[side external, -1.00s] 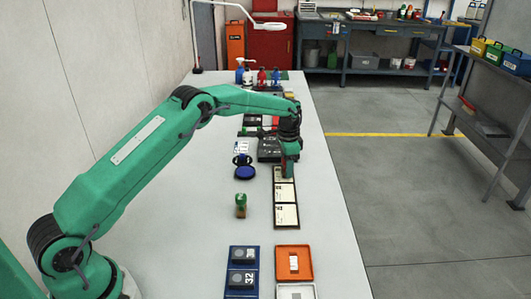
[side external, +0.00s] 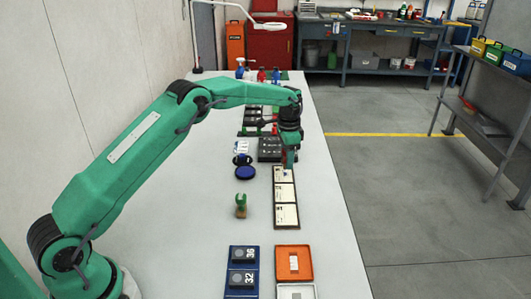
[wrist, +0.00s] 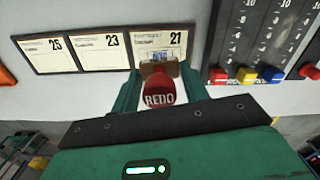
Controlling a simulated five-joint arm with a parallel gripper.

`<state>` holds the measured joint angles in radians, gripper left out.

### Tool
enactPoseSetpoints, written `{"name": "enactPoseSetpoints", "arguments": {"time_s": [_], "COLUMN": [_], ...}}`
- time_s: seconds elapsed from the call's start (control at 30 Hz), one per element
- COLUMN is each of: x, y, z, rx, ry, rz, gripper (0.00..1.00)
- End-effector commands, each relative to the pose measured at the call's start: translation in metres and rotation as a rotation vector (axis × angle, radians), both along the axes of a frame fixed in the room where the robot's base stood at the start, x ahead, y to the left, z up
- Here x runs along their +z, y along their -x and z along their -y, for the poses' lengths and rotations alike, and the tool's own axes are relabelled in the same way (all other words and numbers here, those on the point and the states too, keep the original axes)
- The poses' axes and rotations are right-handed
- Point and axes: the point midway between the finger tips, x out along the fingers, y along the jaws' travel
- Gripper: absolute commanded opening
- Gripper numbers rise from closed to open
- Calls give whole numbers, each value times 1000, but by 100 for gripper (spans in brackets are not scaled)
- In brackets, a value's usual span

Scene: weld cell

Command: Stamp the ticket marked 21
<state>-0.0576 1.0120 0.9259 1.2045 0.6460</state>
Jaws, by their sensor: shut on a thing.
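My gripper (wrist: 160,88) is shut on a stamp (wrist: 158,92) with a red knob reading REDO and a tan base, seen in the wrist view. A framed row holds three tickets: 25 (wrist: 52,53), 23 (wrist: 101,50) and 21 (wrist: 150,37). The stamp is over the lower edge of ticket 21, and a blue mark shows on that ticket just beyond the stamp base. In the side view my gripper (side external: 288,161) is above the far ticket (side external: 284,176). The stamp's underside is hidden.
A dark panel with coloured slider knobs (wrist: 268,40) lies right of ticket 21 in the wrist view. In the side view a round blue pad (side external: 245,172) and a green holder (side external: 241,205) stand left of the tickets. Blue (side external: 243,264) and orange (side external: 305,262) trays lie nearer.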

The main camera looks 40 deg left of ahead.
Motion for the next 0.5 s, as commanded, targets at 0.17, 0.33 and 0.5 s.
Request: {"name": "enactPoseSetpoints", "arguments": {"time_s": [0.17,0.33,0.5], "x": [11,21,29], "y": [-1,-1,0], "z": [0,0,0], "rx": [0,0,0], "ry": [-1,-1,0], "rz": [3,3,1], "gripper": [30,30,30]}}
